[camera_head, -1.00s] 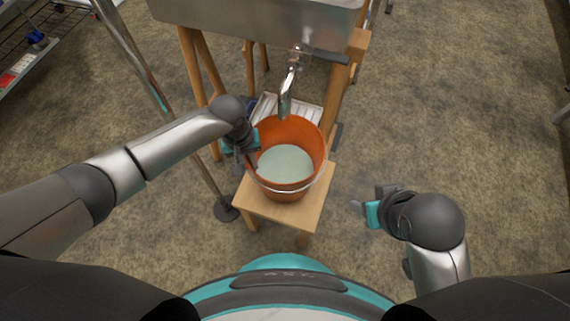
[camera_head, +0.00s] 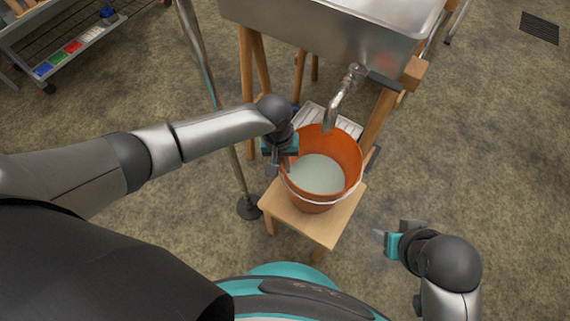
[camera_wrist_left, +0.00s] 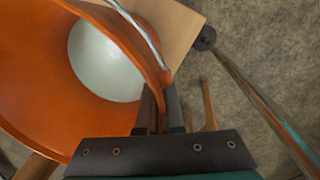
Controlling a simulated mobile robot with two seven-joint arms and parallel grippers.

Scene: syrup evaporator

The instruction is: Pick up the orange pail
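The orange pail (camera_head: 348,150) stands upright on a small wooden stool (camera_head: 322,228), with pale liquid (camera_head: 318,175) inside and its thin bail (camera_head: 328,204) lying along the near rim. My left gripper (camera_head: 279,168) is at the pail's left rim. In the left wrist view its fingers (camera_wrist_left: 163,112) sit close on either side of the pail's wall (camera_wrist_left: 45,85), with the orange edge between them, and appear shut on it. My right gripper (camera_head: 391,234) is open and empty, to the right of the stool and apart from the pail.
A steel evaporator pan (camera_head: 335,32) on wooden legs stands behind, its spout (camera_head: 340,105) hanging over the pail's far rim. A metal pole (camera_head: 212,85) with a round base (camera_head: 250,207) stands left of the stool.

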